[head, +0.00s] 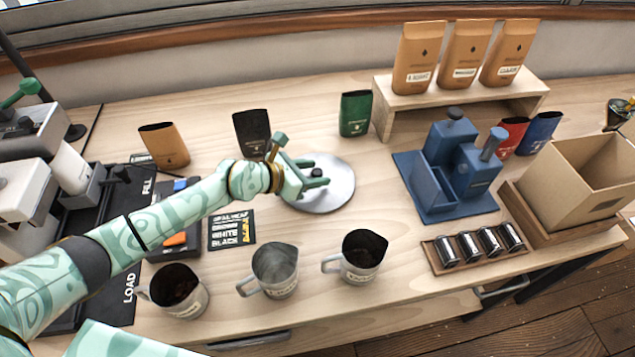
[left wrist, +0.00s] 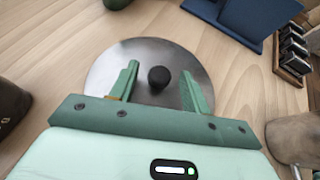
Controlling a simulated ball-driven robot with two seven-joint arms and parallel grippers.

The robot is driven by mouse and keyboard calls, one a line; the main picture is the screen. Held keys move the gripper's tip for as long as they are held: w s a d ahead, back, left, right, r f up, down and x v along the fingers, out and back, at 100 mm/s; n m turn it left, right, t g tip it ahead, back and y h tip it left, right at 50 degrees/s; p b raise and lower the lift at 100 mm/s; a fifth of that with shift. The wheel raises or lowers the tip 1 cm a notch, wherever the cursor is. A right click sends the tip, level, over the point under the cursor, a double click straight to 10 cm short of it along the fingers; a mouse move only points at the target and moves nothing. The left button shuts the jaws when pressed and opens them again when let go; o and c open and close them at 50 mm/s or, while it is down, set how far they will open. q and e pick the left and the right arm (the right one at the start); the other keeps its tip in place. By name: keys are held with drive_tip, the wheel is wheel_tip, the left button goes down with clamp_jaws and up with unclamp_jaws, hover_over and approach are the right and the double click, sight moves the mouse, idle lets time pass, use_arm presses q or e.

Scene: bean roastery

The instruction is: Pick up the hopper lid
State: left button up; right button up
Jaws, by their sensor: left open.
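The hopper lid (head: 333,198) is a round, flat metal disc with a small black knob (head: 317,173). It lies on the wooden counter near the middle of the head view. It also shows in the left wrist view (left wrist: 110,68), with its knob (left wrist: 159,78) in the middle. My left gripper (head: 319,172) is over the lid, its green fingers open. In the left wrist view, the two fingertips (left wrist: 160,76) stand on either side of the knob with gaps on both sides. I cannot tell how high the fingers are above the lid. My right gripper is not in view.
Three metal jugs, one of them here (head: 275,270), stand along the counter's front edge. A dark bag (head: 252,135) and a green bag (head: 355,114) stand behind the lid. A blue machine (head: 455,170) is to the right. A black-and-white card (head: 231,230) lies to the left.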

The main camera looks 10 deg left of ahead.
use_arm(q)
drive_tip(key=shift+x, duration=0.9)
drive_tip(key=shift+a, duration=0.1)
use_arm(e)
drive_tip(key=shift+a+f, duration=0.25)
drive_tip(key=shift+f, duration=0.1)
use_arm(q)
clamp_jaws()
drive_tip(key=shift+r, duration=0.15)
